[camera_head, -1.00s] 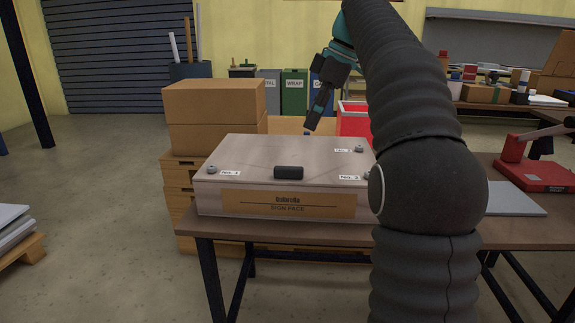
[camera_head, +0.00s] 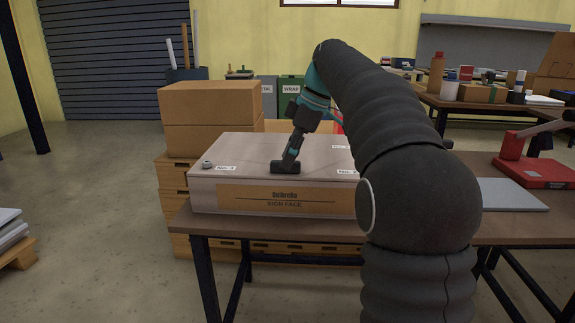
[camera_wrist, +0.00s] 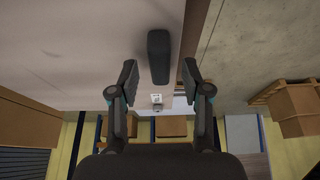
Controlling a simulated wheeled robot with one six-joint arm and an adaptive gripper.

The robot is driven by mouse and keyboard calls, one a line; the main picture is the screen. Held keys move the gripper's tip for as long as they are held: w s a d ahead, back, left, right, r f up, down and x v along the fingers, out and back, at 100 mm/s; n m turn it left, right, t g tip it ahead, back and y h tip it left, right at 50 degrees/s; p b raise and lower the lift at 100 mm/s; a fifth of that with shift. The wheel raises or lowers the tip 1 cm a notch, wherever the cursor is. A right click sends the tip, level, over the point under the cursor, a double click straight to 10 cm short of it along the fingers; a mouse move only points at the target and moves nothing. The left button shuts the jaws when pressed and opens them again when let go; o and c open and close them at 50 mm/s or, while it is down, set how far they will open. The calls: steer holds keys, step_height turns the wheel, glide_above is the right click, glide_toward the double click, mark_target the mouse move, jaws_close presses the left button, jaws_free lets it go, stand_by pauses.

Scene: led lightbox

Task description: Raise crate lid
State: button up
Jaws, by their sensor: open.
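The crate (camera_head: 203,196) is a pale box with a tan label on its front, standing on a brown table. Its flat lid (camera_head: 238,155) lies closed on top, with a short black handle (camera_head: 289,167) near the front edge. My gripper (camera_head: 291,158) points down at the handle from above. In the wrist view, the open fingers of my gripper (camera_wrist: 160,72) are on either side of the dark handle (camera_wrist: 158,57), with gaps visible on both sides. No contact shows. My arm hides the right end of the crate and lid.
A round knob (camera_head: 207,165) and small tags sit on the lid. Stacked cardboard boxes (camera_head: 212,103) stand behind at left. A red press (camera_head: 545,172) and a grey sheet (camera_head: 512,194) lie on the table (camera_head: 200,222) at right. Floor at left front is clear.

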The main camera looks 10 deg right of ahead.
steer(key=shift+w+a+f, duration=0.1)
steer(key=shift+a+f, duration=0.1)
steer(key=shift+f, duration=0.45)
jaws_close()
